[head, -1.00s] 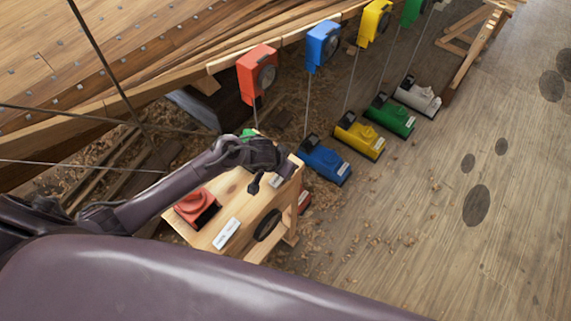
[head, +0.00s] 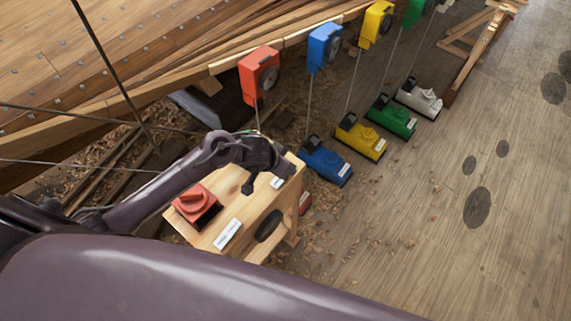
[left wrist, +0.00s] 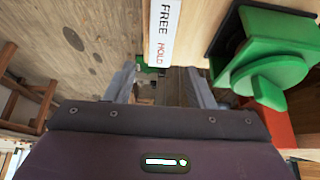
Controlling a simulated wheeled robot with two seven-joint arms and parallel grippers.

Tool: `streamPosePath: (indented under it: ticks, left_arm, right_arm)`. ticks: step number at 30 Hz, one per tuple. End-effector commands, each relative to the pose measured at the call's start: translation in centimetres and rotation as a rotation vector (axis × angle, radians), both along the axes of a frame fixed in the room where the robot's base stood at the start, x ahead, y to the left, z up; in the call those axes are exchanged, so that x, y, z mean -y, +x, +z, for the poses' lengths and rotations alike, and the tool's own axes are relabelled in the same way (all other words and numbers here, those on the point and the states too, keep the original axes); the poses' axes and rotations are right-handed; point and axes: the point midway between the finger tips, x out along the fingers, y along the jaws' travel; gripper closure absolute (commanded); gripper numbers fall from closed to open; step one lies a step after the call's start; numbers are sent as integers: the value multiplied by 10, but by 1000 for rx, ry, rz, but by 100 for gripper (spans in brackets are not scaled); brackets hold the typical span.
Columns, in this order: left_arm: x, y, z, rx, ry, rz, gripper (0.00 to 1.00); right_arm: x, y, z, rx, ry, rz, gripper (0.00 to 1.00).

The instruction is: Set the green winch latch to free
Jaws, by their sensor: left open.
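A green latch with a round knob (left wrist: 275,75) shows at the right of the left wrist view, on a wooden box. A white label (left wrist: 163,33) reading FREE and HOLD lies to its left. In the head view my wrist hides nearly all of this latch. My left gripper (head: 266,180) is over the far part of the wooden box (head: 243,203). In the left wrist view the gripper (left wrist: 162,88) is open and empty, with its fingers left of the green knob, apart from it. My right gripper is not in view.
A red latch (head: 194,204) sits on the near part of the box. Blue (head: 326,164), yellow (head: 361,138), green (head: 392,117) and white (head: 419,98) winches stand on the floor, with cords up to coloured boxes. Floor to the right is clear.

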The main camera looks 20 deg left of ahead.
Motion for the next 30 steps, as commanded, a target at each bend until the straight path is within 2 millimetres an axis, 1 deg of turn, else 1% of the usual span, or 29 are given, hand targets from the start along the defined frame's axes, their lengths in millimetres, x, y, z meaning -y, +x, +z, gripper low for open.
streamPosePath:
  ticks: [1,3,6,9,27,30]
  left_arm:
    - [-2,-5,9,1,0,0,51]
    - [-4,-9,19,1,0,0,51]
    - [-5,-14,28,0,0,0,51]
    - [-7,-17,32,0,1,0,51]
    - [-7,-17,33,0,1,0,51]
    - [-6,-17,33,0,0,0,51]
  right_arm:
    - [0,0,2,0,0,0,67]
    - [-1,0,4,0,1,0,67]
    - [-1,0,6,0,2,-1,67]
    - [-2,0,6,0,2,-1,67]
    - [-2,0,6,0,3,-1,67]
    - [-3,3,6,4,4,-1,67]
